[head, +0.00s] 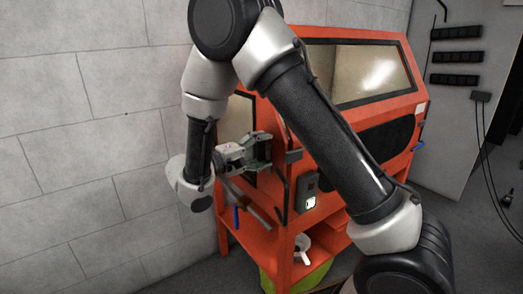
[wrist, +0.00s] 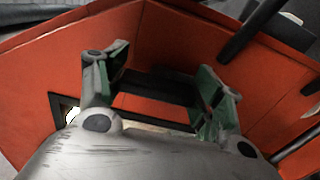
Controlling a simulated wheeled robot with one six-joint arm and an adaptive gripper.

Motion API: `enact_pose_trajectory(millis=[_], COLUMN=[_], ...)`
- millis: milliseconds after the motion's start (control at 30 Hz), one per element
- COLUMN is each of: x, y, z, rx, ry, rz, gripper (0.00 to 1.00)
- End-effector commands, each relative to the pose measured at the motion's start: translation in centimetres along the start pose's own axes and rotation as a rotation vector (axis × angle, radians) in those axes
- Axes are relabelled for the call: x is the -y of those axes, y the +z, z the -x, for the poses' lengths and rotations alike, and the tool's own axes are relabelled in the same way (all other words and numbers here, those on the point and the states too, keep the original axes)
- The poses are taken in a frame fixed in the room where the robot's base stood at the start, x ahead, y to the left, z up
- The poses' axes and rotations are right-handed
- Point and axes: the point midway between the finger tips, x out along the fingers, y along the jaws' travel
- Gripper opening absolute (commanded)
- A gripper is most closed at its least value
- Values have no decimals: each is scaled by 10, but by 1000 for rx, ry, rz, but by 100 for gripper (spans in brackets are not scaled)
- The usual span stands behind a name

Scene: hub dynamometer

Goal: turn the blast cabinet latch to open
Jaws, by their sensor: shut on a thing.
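The blast cabinet (head: 350,45) is orange, with a sloped front window, and fills the middle of the head view. My gripper (head: 264,150) is at its left side face, with the fingers against that side. In the wrist view my gripper (wrist: 166,75) has its two green-grey fingers on either side of a dark bar, which I take for the latch (wrist: 155,86). The gripper is shut on it. The latch is small and mostly hidden by the fingers in the head view. Its exact angle cannot be told. The side panel appears closed against the cabinet.
A dark control box (head: 307,192) is on the cabinet's front near the corner. A bare block wall (head: 90,150) stands to the left. A blue-handled bar (head: 236,218) shows below my gripper. A white cup-like object (head: 302,247) sits on the lower shelf.

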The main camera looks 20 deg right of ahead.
Motion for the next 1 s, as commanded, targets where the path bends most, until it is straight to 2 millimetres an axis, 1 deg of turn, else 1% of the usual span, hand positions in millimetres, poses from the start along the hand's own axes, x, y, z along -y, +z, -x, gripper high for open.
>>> enact_pose_trajectory(millis=[200,600,633,733,1000], x=[1,1,1,1,1], y=[0,0,0,0,0], z=[0,0,0,0,0], rx=[0,1,1,1,0], ry=[-1,-2,-2,-1,-1], rz=[-34,-39,-39,-39,-39], gripper=[44,43,71,89,89])
